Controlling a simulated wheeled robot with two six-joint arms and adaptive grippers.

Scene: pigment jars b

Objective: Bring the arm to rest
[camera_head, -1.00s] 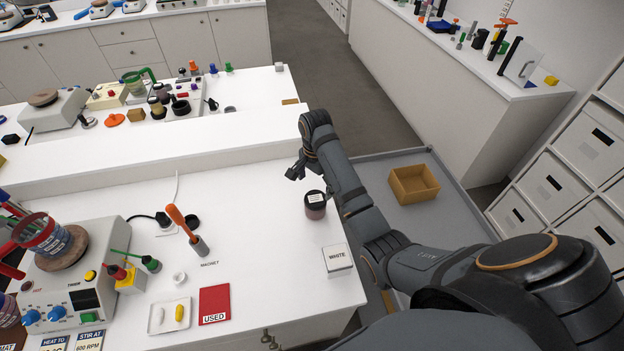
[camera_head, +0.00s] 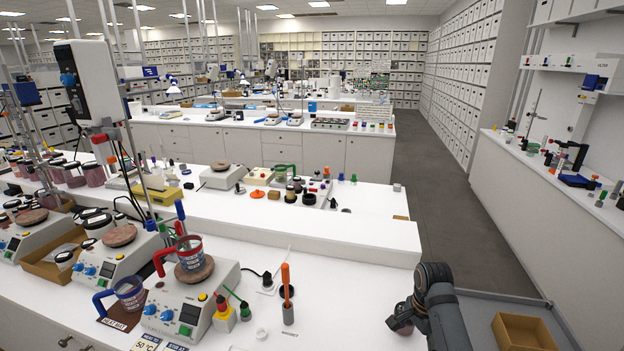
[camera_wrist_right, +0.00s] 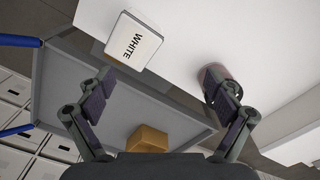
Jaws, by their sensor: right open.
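My right arm (camera_head: 441,305) reaches in at the lower right of the head view, over the right end of the white bench. Its gripper is open and empty in the right wrist view (camera_wrist_right: 160,92), with its two fingers wide apart. A reddish jar (camera_wrist_right: 212,73) stands on the bench behind the right-hand finger, which partly hides it; whether they touch I cannot tell. A white block labelled WHITE (camera_wrist_right: 133,42) lies near the bench edge, beyond the gap between the fingers. My left gripper is not in view.
A cardboard box (camera_head: 522,332) sits on a grey surface right of the bench; the box also shows in the wrist view (camera_wrist_right: 148,138). A raised white ledge (camera_head: 330,232) runs behind the arm. Hotplates, mugs and an orange-handled tool (camera_head: 286,285) stand to the left.

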